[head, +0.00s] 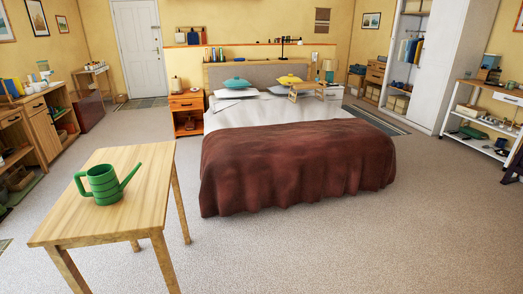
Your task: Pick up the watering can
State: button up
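The green watering can (104,184) stands upright on the light wooden table (146,196) at the lower left of the head view. Its handle is on the left and its spout points up to the right. A dark shape (515,167) cut off by the right edge looks like part of my gripper. It is far from the can, across the room in the picture. Too little of it shows to tell whether it is open or shut.
A bed with a brown blanket (295,165) fills the middle, right of the table. A wooden cabinet (44,128) stands along the left wall. A white shelf (481,133) is at the right. Carpet (330,250) is clear in front of the bed and right of the table.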

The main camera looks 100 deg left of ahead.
aim_at(106, 187)
jog(key=u, duration=2.1)
